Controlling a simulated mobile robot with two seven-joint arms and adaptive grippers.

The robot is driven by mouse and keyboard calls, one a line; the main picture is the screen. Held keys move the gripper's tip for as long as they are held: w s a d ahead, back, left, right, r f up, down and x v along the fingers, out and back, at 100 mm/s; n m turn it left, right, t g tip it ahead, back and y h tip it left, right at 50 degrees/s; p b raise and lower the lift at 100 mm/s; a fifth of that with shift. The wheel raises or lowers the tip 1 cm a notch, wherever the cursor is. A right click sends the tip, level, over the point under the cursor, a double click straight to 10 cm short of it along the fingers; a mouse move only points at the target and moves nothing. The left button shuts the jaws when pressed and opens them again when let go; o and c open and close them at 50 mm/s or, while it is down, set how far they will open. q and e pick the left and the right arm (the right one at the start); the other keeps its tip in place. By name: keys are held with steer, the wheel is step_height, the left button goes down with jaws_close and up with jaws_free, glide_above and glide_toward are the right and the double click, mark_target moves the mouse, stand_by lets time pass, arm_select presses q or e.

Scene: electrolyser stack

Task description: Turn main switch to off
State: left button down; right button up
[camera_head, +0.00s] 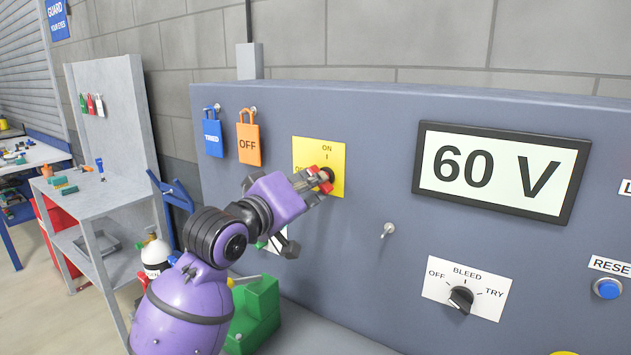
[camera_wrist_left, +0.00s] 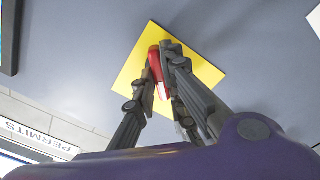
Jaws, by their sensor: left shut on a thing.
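The main switch is a red handle (camera_wrist_left: 156,68) on a yellow plate (camera_head: 334,158) marked ON at the top; the OFF lettering is mostly covered in the head view. My left gripper (camera_head: 322,179) reaches in from the left and is shut on the red handle, seen between its fingers in the left wrist view (camera_wrist_left: 164,85). The handle's exact angle is hard to tell because the fingers cover part of it. The yellow plate also fills the middle of the wrist view (camera_wrist_left: 198,62). My right gripper is not in view.
On the grey panel are a 60 V display (camera_head: 500,170), a BLEED selector knob (camera_head: 461,299) and a blue RESET button (camera_head: 607,289). Blue (camera_head: 212,137) and orange (camera_head: 248,144) tags hang left of the switch.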

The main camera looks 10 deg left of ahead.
arm_select(q)
steer(key=n, duration=0.4)
steer(key=shift+n, duration=0.3)
steer(key=n, duration=0.4)
steer(key=c, duration=1.7)
jaws_free()
steer(key=shift+s, duration=0.1)
